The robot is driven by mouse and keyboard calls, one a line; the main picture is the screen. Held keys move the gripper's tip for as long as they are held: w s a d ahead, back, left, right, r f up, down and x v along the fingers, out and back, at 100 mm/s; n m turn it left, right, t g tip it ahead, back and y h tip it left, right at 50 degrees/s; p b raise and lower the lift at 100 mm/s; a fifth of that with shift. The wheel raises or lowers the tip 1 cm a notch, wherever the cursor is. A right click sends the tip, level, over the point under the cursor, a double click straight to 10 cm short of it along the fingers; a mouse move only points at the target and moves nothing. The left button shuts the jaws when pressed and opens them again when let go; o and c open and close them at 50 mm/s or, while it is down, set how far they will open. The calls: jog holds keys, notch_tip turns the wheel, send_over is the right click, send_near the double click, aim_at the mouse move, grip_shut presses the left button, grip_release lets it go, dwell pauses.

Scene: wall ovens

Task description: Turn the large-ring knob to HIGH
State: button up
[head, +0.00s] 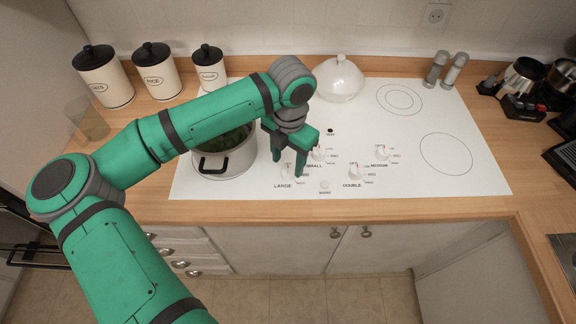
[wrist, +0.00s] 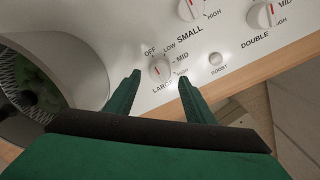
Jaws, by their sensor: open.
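The large-ring knob (head: 287,170) is a small white dial with a red mark, above the word LARGE on the white cooktop. In the wrist view the knob (wrist: 160,70) has OFF, LOW and MID printed around it. Its red mark points roughly toward OFF. My gripper (head: 288,165) is open and points down over this knob. In the wrist view my gripper (wrist: 158,82) has one finger on each side of the knob, with visible gaps. Whether the fingertips are level with the knob, I cannot tell.
A pot (head: 225,158) with green contents stands just left of my gripper. The SMALL (head: 319,153), DOUBLE (head: 356,172) and MEDIUM (head: 383,153) knobs and a boost button (head: 325,184) are close on the right. A white lidded dish (head: 339,80) stands behind.

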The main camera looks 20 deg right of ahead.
aim_at(288, 169)
jog(key=shift+f, duration=1.6)
jog(key=c, duration=1.1)
jog(key=shift+o, duration=0.2)
